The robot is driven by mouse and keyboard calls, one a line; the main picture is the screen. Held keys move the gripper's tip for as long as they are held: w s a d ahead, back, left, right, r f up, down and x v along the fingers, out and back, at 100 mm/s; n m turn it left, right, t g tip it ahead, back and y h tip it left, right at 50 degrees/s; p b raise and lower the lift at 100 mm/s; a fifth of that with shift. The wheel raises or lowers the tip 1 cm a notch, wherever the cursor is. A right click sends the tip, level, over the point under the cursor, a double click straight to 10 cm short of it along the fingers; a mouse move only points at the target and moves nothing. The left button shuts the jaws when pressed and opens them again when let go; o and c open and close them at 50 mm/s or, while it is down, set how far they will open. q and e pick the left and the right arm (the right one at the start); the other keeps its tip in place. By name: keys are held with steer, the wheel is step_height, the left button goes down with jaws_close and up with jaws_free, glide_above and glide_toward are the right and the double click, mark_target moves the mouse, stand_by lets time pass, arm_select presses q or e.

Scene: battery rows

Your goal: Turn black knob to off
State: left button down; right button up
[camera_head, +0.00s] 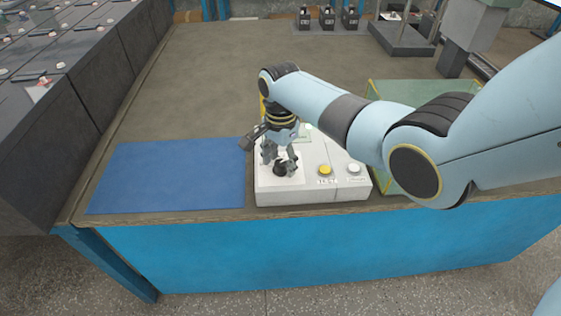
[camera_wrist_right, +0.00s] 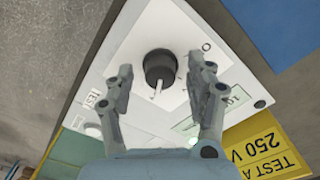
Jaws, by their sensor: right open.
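The black knob (camera_wrist_right: 159,66) sits on the white control box (camera_head: 313,195). In the right wrist view it is a round black knob with a white pointer line, on a pale plate with a circle mark near it. In the head view the knob (camera_head: 281,169) shows just below my right gripper (camera_head: 279,160). In the wrist view my right gripper (camera_wrist_right: 160,78) has its two fingers apart, one on each side of the knob, with clear gaps; I cannot tell the exact height. My left gripper is not in view.
The box also has a yellow button (camera_head: 325,170) and a white button (camera_head: 354,168). A blue mat (camera_head: 165,177) lies to the left. A greenish clear container (camera_head: 400,92) stands to the right, partly behind my arm. A yellow "TEST A 250 V" label (camera_wrist_right: 265,146) is near the box. The table's back left is clear.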

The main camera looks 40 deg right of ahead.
jaws_close()
stand_by(0.4)
